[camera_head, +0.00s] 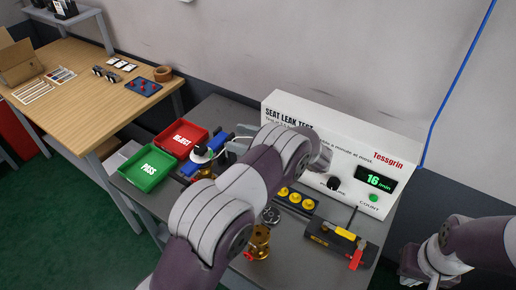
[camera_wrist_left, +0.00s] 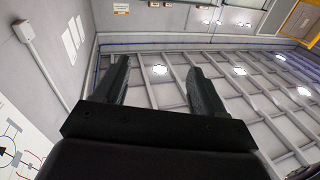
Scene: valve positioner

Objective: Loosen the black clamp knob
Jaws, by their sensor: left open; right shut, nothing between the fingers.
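No part in view is labelled as a clamp knob. A black round part (camera_head: 200,150) with a white rim stands beside a blue body (camera_head: 217,140) on the grey bench; it may be the clamp knob, but I cannot tell. Another black knob (camera_head: 333,183) is on the tester's front panel. My left arm crosses the middle of the head view and hides part of the bench. My left gripper (camera_wrist_left: 157,68) shows in the left wrist view, its dark fingers apart and empty, against the ceiling. My right arm enters at the lower right; its fingers do not show.
The white tester (camera_head: 285,106) reads 16/min. A red tray (camera_head: 183,138) and green tray (camera_head: 150,167) sit left on the bench. Yellow parts (camera_head: 295,197), a brass part (camera_head: 259,241) and a black-yellow device (camera_head: 340,237) with a red handle lie nearer. A wooden table (camera_head: 95,105) stands left.

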